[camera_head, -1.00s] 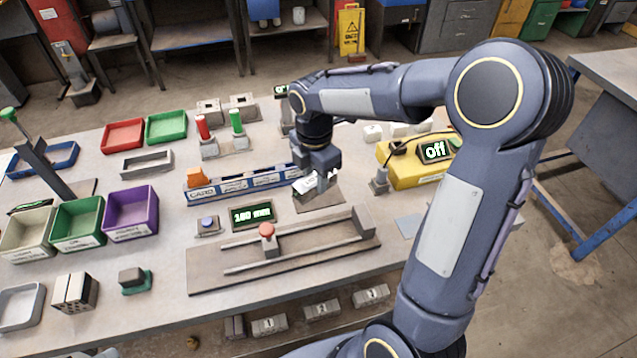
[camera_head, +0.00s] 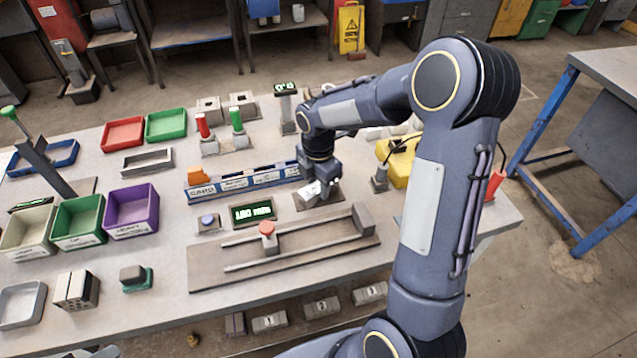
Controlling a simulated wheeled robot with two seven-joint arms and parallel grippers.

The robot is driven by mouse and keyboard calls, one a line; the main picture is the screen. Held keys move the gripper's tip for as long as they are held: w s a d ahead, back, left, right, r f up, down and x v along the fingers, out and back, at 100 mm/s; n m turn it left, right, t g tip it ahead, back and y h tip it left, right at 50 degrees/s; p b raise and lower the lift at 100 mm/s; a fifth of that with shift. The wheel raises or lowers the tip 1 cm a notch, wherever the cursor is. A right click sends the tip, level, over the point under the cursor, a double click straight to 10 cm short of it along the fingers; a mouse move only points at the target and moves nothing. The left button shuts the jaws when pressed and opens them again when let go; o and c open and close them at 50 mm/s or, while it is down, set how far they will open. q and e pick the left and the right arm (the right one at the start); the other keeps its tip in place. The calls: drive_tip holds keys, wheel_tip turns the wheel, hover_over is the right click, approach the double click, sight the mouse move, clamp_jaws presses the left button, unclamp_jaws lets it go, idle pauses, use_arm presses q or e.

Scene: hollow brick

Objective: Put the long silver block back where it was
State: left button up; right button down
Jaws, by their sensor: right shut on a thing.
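My right gripper (camera_head: 324,188) reaches down over a dark flat plate (camera_head: 330,203) near the middle of the table. It is shut on a light silver block (camera_head: 308,193), which shows at the left of the fingers. The fingers hide part of the block, so I cannot tell its full length or whether it touches the plate. My left gripper is not in view.
A long blue labelled rack (camera_head: 235,187) lies just left of the gripper. In front are a green display (camera_head: 253,212) and a rail fixture (camera_head: 300,250) with a red knob. Coloured bins (camera_head: 131,211) stand left; a yellow box (camera_head: 397,172) stands right.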

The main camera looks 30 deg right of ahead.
sight(318, 186)
drive_tip(key=c, duration=1)
unclamp_jaws()
drive_tip(key=shift+f, duration=0.1)
drive_tip(key=s+r+m+t, duration=0.1)
drive_tip(key=s+r+m, duration=0.35)
drive_tip(key=r, duration=1.05)
drive_tip(key=shift+s+a+f+m+t+y, duration=0.35)
drive_tip(key=shift+s+a+m+t+y, duration=0.65)
drive_tip(key=shift+s+m, duration=1.9)
drive_tip(key=shift+s+a+f+m+t+y, duration=0.45)
drive_tip(key=shift+s+a+m, duration=1)
drive_tip(key=shift+s+m, duration=1.45)
drive_tip(key=shift+s+a+f+m+t+y, duration=0.35)
drive_tip(key=shift+s+a+m+t, duration=0.7)
drive_tip(key=shift+s+m, duration=1.85)
drive_tip(key=shift+s+a+r, duration=0.15)
drive_tip(key=shift+a, duration=0.05)
